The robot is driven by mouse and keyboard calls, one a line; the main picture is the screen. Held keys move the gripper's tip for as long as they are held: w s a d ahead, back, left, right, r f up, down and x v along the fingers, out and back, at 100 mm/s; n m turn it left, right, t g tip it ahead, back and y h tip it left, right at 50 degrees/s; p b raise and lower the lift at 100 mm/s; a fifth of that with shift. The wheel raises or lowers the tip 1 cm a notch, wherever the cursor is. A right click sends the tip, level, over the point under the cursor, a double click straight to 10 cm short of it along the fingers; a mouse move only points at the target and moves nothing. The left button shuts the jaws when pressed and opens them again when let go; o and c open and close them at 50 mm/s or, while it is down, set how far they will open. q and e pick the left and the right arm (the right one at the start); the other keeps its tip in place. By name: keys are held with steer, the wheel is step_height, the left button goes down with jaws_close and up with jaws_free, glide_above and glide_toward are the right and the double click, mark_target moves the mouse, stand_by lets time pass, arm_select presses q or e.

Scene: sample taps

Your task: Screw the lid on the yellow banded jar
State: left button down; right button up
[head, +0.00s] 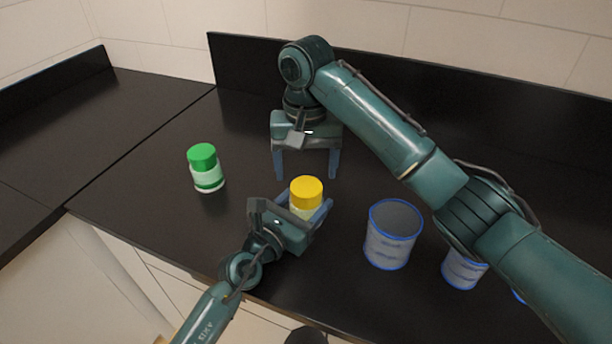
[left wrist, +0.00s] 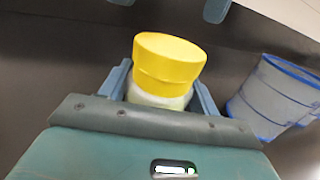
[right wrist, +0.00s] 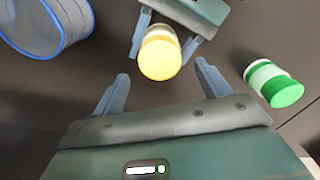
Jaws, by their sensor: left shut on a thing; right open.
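The jar's yellow lid (head: 306,190) sits on top of a pale jar body; the lid also shows in the left wrist view (left wrist: 168,60) and the right wrist view (right wrist: 160,58). How tightly it is seated I cannot tell. My left gripper (head: 304,207) is shut on the jar body (left wrist: 155,98), its fingers on either side below the lid. My right gripper (head: 306,176) is open and empty behind the jar, fingers pointing down. In the right wrist view the lid lies beyond the gap between its fingertips (right wrist: 161,72). The jar's lower part is hidden by my left gripper.
A green-lidded jar (head: 206,168) stands to the left on the black counter (head: 150,160). Blue-rimmed grey containers (head: 390,236) (head: 462,270) stand to the right, partly under my right arm. A low black backsplash (head: 240,75) runs behind.

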mark_target(306, 186)
steer(key=shift+r, duration=0.35)
steer(key=n, duration=0.1)
steer(key=r+n, duration=0.1)
steer(key=n, duration=0.1)
steer(key=shift+a, duration=0.1)
steer(key=n, duration=0.2)
steer(key=r+n, duration=0.1)
steer(key=n, duration=0.2)
steer(key=shift+w+a, duration=0.1)
steer(key=n, duration=0.4)
steer(key=shift+r+n, duration=0.3)
steer(key=shift+r, duration=0.1)
steer(key=n, duration=0.4)
steer(key=shift+d+r+n, duration=0.2)
steer(key=shift+r+n, duration=0.1)
steer(key=shift+f, duration=4)
